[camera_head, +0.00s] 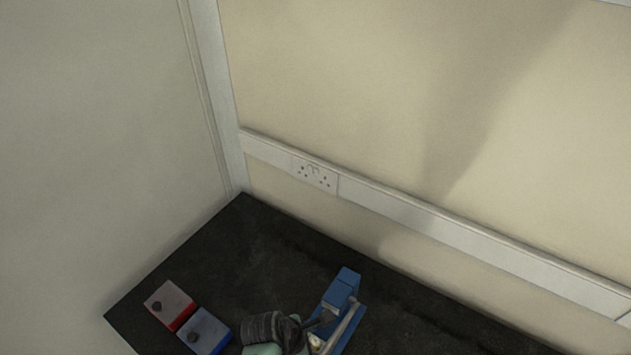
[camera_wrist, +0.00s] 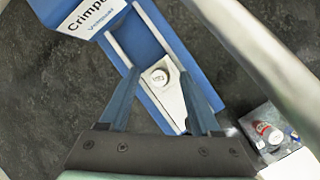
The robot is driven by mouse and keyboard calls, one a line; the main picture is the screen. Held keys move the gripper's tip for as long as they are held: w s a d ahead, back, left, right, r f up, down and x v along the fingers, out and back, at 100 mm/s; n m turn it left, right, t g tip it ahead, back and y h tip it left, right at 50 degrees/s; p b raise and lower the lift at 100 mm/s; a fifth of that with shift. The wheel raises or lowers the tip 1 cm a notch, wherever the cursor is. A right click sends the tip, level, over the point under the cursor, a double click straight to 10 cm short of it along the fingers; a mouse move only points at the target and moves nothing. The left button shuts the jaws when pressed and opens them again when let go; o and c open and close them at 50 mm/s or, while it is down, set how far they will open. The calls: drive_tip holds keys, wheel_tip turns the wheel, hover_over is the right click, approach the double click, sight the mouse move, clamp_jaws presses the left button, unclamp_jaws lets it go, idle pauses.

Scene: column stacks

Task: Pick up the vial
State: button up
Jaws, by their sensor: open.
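In the wrist view my gripper (camera_wrist: 157,82) is open, with its two fingers spread over the base of a blue crimper. In the head view my gripper (camera_head: 318,322) is at the crimper's near left side; no vial can be made out there.
The blue crimper (camera_head: 342,290) stands on the dark bench (camera_head: 245,245), and its lettered head (camera_wrist: 85,14) is at the upper left of the wrist view. A red box (camera_head: 170,303) and a blue box (camera_head: 205,332) stand left. Walls bound the bench behind and left.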

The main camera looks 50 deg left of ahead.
clamp_jaws()
idle(0.4)
